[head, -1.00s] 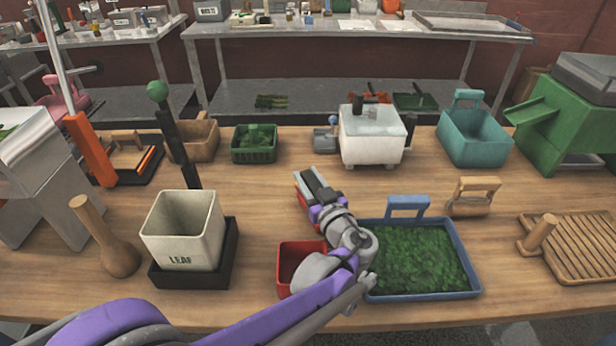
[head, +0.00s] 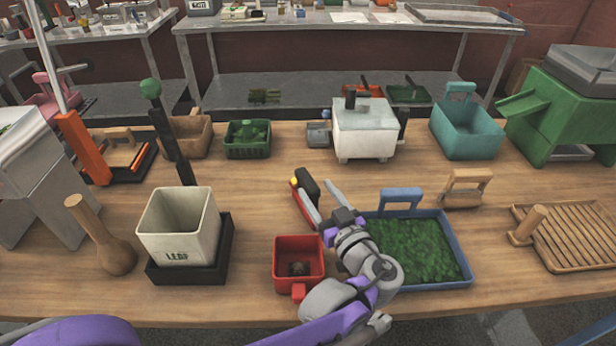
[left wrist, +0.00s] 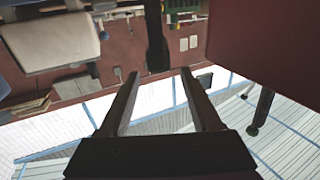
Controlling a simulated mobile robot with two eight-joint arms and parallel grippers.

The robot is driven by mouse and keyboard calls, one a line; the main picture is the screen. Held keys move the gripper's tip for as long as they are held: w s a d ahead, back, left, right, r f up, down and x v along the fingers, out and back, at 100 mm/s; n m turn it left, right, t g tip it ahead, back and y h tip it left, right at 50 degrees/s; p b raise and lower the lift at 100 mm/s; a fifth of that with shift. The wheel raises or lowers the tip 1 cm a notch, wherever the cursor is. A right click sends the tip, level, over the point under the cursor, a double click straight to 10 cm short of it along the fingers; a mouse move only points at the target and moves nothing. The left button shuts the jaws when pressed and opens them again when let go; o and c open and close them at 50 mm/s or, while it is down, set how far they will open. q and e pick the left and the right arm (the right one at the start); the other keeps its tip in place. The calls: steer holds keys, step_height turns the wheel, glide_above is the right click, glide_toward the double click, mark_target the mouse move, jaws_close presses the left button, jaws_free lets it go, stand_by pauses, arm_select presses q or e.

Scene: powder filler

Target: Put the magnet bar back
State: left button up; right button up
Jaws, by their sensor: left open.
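My left gripper (head: 311,191) is open over the middle of the table, pointing toward the back. A small black piece with a yellow end (head: 306,178) shows at its fingertips, with a red part below on the left. The fingers overlap it, so I cannot tell whether it is the magnet bar or whether they touch it. In the left wrist view the open gripper (left wrist: 159,75) has nothing clamped between its fingers, and a dark upright shape (left wrist: 155,40) shows beyond the tips. My right gripper is not in view.
A red bin (head: 298,252) and a blue tray of green leaves (head: 465,262) flank my forearm. A white lidded box (head: 365,140) and a green basket (head: 248,150) stand behind. The cream LEAF bin (head: 178,230) is to the left. Bare wood lies between them.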

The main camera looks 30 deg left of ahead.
arm_select(q)
steer(key=shift+v, duration=1.6)
